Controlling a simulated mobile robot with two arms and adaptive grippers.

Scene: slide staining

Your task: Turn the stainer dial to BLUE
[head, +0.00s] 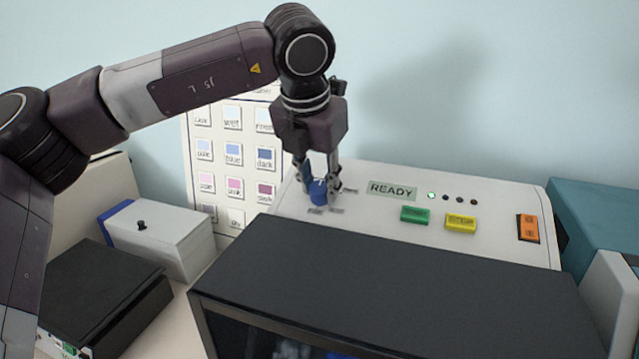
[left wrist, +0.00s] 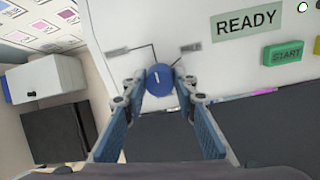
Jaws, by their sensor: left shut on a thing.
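The stainer (head: 525,195) is a white machine with a READY display (head: 392,190) and a lit green light on its top panel. Its blue round dial (head: 318,192) sits at the left of that panel, partly covered by my gripper in the head view. My left gripper (head: 320,196) points down and is shut on the dial. In the left wrist view the dial (left wrist: 160,79) lies between the two fingertips, with a white pointer mark on it and lines leading to small labels, too small to read. My right gripper is not in view.
A green START button (head: 415,215), a yellow button (head: 460,223) and an orange switch (head: 528,228) are on the panel. A black-topped box (head: 390,280) stands in front. A colour chart (head: 233,185) stands behind left, with a white box (head: 165,238) and black box (head: 100,290) nearby.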

